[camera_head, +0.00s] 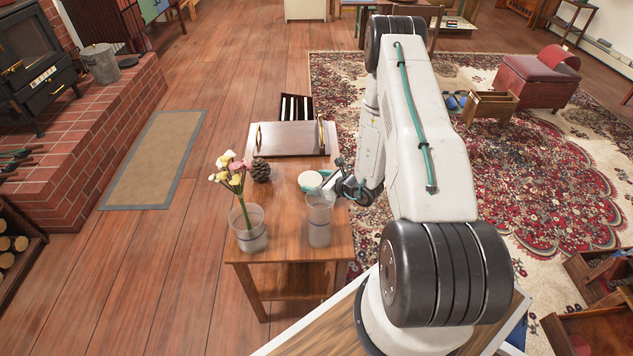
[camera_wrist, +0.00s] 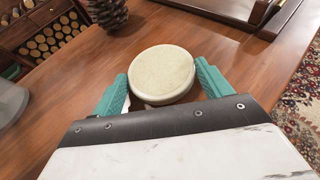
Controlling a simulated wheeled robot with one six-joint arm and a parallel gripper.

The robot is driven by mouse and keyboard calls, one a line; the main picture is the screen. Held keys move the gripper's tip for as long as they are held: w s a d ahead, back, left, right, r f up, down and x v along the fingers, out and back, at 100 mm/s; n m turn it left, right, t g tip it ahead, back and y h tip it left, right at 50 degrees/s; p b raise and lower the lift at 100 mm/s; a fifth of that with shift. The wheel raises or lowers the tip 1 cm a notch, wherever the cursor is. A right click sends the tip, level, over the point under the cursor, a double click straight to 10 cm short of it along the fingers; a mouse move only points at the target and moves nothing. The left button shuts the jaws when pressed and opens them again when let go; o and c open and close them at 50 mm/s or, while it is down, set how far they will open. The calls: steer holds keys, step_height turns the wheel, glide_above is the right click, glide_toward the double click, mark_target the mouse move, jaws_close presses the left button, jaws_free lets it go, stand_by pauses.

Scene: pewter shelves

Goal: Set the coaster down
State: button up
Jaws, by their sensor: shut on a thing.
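The coaster (camera_wrist: 162,72) is a round, cream disc with a pale rim, seen in the wrist view between the two teal fingers of my gripper (camera_wrist: 164,88). The fingers are shut on its sides. In the head view the coaster (camera_head: 310,180) is over the small wooden table (camera_head: 285,238), with my gripper (camera_head: 333,184) at its right. The coaster is low over the tabletop; I cannot tell whether it touches the wood.
On the table stand a clear cup (camera_head: 319,222), a cup with flowers (camera_head: 250,236), a pine cone (camera_head: 261,172) and a wooden tray (camera_head: 290,139) with brass handles. Bare tabletop shows left of the coaster and between the cups.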

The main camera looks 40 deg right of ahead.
steer(key=shift+f, duration=0.15)
steer(key=o, duration=1)
